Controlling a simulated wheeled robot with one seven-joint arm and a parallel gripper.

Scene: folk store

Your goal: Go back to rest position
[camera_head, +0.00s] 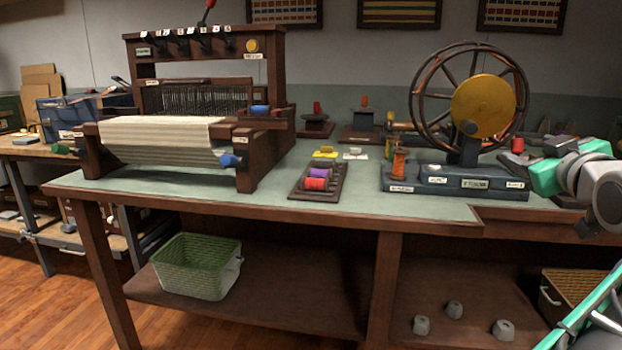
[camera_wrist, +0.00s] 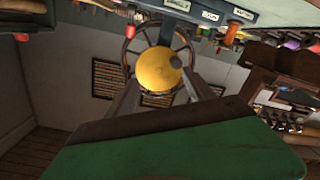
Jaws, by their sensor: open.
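My gripper (camera_head: 556,148) is at the right edge of the head view, above the right part of the workbench and to the right of the spinning wheel (camera_head: 484,104). Its fingers are small and partly hard to make out there. In the wrist view, my gripper (camera_wrist: 163,84) shows two grey fingers spread apart, with nothing held between them. The wheel's yellow hub lies beyond the fingers in that view, which is turned upside down. The wheel stands on a blue-grey base (camera_head: 452,184) with labels.
A wooden loom (camera_head: 272,60) with cream cloth stands at the left of the workbench (camera_head: 362,206). A tray (camera_head: 328,186) of coloured spools lies in the middle. Bare benchtop shows along the front edge.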

